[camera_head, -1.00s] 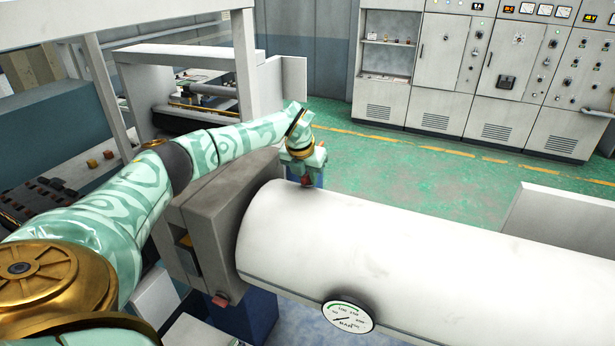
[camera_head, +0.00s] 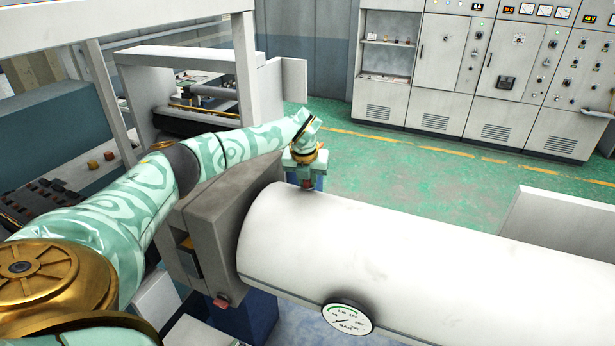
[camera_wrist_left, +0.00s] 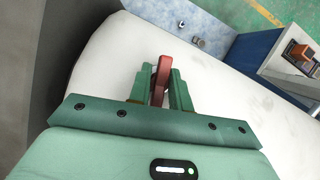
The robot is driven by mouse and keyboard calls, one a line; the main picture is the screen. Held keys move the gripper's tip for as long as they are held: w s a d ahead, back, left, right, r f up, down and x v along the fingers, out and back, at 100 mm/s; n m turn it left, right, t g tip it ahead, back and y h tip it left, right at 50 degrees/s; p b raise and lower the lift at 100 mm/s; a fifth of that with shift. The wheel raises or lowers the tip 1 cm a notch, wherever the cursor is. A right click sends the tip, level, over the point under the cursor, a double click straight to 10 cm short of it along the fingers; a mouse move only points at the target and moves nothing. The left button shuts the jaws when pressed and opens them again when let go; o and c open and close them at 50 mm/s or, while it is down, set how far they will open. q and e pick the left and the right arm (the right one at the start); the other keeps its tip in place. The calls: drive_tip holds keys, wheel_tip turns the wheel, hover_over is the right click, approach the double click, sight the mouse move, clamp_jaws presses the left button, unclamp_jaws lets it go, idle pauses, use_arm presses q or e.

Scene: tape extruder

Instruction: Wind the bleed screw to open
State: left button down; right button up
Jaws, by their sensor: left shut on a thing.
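The bleed screw shows as a small red handle (camera_head: 307,184) at the top far side of the big white cylinder (camera_head: 400,235), near its left end. My left gripper (camera_head: 307,179) points down over it, its jaws shut on the handle. In the left wrist view the red handle (camera_wrist_left: 162,78) stands between the two green fingers of my left gripper (camera_wrist_left: 161,82), with the white cylinder surface behind. The screw's lower part is hidden. A round gauge (camera_head: 347,319) sits on the cylinder's near side; its small lettering is hard to read. My right gripper is out of view.
A grey block (camera_head: 205,225) flanks the cylinder's left end, under my left forearm. A white machine frame (camera_head: 265,85) stands behind at the left. Grey control cabinets (camera_head: 450,80) line the back wall. The green floor (camera_head: 400,170) between is clear.

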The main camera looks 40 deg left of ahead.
use_arm(q)
drive_tip(key=shift+n+y, duration=0.3)
drive_tip(key=shift+n, duration=0.7)
drive_tip(key=shift+r+n+g+y+p, duration=0.1)
drive_tip(key=shift+n+g+y+p, duration=0.25)
drive_tip(key=shift+n+p, duration=0.4)
drive_tip(key=shift+n+g+y, duration=0.25)
drive_tip(key=shift+n+g, duration=0.4)
drive_tip(key=shift+n, duration=1.2)
drive_tip(key=c, duration=1.4)
unclamp_jaws()
drive_tip(key=shift+f, duration=0.3)
